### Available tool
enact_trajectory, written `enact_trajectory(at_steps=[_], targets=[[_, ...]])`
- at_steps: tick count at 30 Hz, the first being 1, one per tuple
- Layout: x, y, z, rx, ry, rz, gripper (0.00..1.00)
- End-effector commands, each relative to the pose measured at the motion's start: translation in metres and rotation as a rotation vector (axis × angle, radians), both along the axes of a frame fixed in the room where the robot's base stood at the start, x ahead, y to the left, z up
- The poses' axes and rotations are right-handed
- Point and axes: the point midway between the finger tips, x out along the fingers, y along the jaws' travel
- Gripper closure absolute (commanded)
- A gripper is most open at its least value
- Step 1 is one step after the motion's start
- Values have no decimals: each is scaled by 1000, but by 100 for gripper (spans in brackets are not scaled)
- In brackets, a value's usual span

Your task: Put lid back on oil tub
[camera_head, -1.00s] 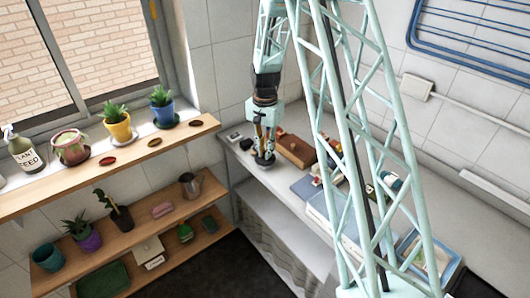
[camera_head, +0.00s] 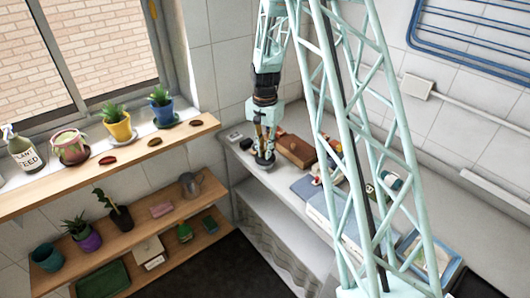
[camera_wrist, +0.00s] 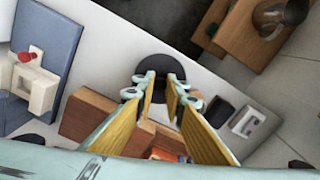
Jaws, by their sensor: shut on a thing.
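My gripper (camera_head: 264,150) points down at the far left end of the white counter. A dark round lid (camera_wrist: 160,62) lies just beyond its fingertips in the wrist view. It also shows as a dark disc (camera_head: 264,161) right under the gripper in the head view. In the wrist view my gripper (camera_wrist: 158,82) has its two yellow-padded fingers closed on a part of the lid, with the grip point itself hard to see. I cannot make out the oil tub apart from the lid; it may be hidden under it.
A brown wooden box (camera_head: 296,151) stands close to the right of my gripper. A blue-grey board (camera_wrist: 45,50) carries a white item with a red top. A small dark box (camera_wrist: 220,113) and a white switch-like box (camera_wrist: 246,122) are on the gripper's other side. The counter's front edge is near.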

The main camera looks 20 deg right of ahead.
Motion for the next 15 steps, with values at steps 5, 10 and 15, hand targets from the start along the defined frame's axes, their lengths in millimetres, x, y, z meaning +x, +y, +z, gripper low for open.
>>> enact_trajectory(at_steps=[5, 10, 15], targets=[[0, 0, 0, 0, 0, 0, 96], [0, 0, 0, 0, 0, 0, 96], [0, 0, 0, 0, 0, 0, 80]])
